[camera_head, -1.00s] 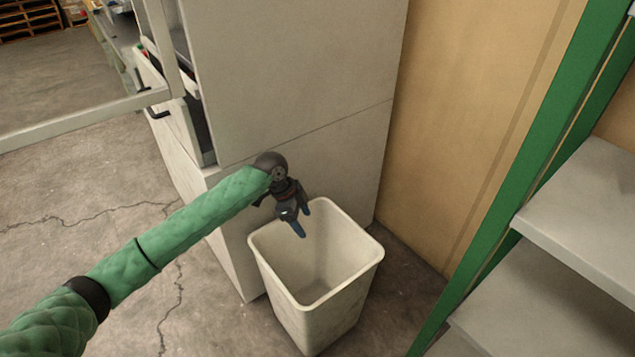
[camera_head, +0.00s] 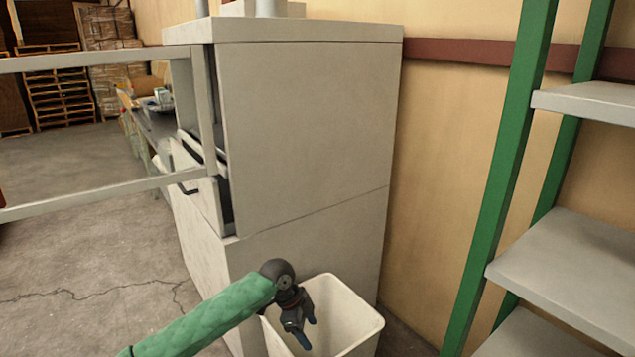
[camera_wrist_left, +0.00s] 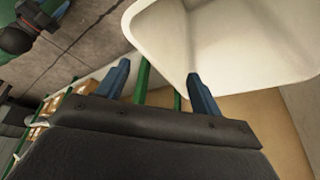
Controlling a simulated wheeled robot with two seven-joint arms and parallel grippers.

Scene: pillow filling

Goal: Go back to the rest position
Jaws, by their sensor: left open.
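My left gripper (camera_head: 304,334) has a dark body and blue fingertips. In the head view it points down over the mouth of a white bin. In the left wrist view the left gripper (camera_wrist_left: 163,82) shows its two blue fingers spread apart with nothing between them. The white bin (camera_head: 366,334) stands on the floor against the tall grey cabinet, its lower part cut off by the frame. The bin also shows in the left wrist view (camera_wrist_left: 225,35), close beyond the fingers.
The tall grey cabinet (camera_head: 305,125) has its front opening on the left, with a framed door (camera_head: 85,197) standing out from it. A green-post shelf rack (camera_head: 500,190) is at the right. Stacked pallets (camera_head: 58,90) are far back left. The floor at left (camera_head: 95,245) is clear.

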